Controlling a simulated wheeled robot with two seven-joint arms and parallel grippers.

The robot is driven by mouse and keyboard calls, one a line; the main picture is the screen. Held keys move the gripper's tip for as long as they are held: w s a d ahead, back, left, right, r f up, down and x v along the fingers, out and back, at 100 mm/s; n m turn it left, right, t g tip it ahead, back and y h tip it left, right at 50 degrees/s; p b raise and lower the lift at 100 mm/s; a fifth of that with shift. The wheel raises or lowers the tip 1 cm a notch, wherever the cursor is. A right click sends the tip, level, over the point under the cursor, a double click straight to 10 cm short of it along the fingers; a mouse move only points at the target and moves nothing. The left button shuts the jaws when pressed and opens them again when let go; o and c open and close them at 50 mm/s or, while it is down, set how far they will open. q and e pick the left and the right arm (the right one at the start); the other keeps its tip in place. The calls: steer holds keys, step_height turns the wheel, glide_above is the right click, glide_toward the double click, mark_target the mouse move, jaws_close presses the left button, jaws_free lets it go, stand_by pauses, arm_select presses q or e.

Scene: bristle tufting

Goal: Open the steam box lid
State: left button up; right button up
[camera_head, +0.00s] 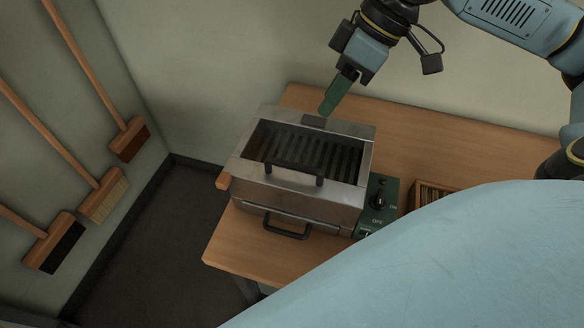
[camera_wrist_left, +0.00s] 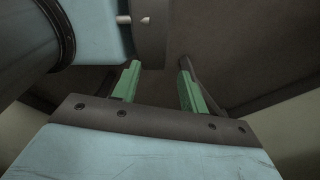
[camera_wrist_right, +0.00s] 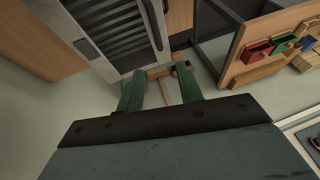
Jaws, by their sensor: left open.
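The steam box (camera_head: 355,190) is a metal box on the wooden table, and it also shows at the upper left of the right wrist view (camera_wrist_right: 92,52). Its top lies level, with dark bars in a rectangular window and a black handle (camera_head: 294,174) along the front edge. A second black handle (camera_head: 287,232) is lower on the front. My right gripper (camera_head: 327,112) hangs over the box's rear edge, apart from the front handle. In the right wrist view its green fingers (camera_wrist_right: 160,88) are apart. My left gripper (camera_wrist_left: 156,75) is open and empty, outside the head view.
A green control panel (camera_head: 379,200) with a knob adjoins the box's right side. A wooden tray (camera_head: 432,192) lies farther right, partly hidden. The table (camera_head: 236,243) has bare wood in front. Several brooms (camera_head: 104,198) hang on the left wall.

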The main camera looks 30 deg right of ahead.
step_height(320, 180, down, 3)
steer(key=b, duration=0.3)
glide_toward(292, 163)
steer(key=f, duration=0.2)
steer(key=x, duration=0.3)
steer(key=b+x, duration=0.1)
steer(key=x, duration=0.2)
steer(key=shift+w+a+r+b, duration=0.1)
steer(key=shift+w+a+b, duration=0.05)
steer(key=shift+a+b, duration=0.2)
arm_select(q)
step_height(292, 163, down, 6)
steer(key=a, duration=0.2)
steer(key=shift+a+r, duration=0.15)
steer(key=shift+a, duration=0.15)
steer(key=shift+w+d, duration=0.2)
steer(key=shift+w, duration=0.05)
arm_select(e)
jaws_close()
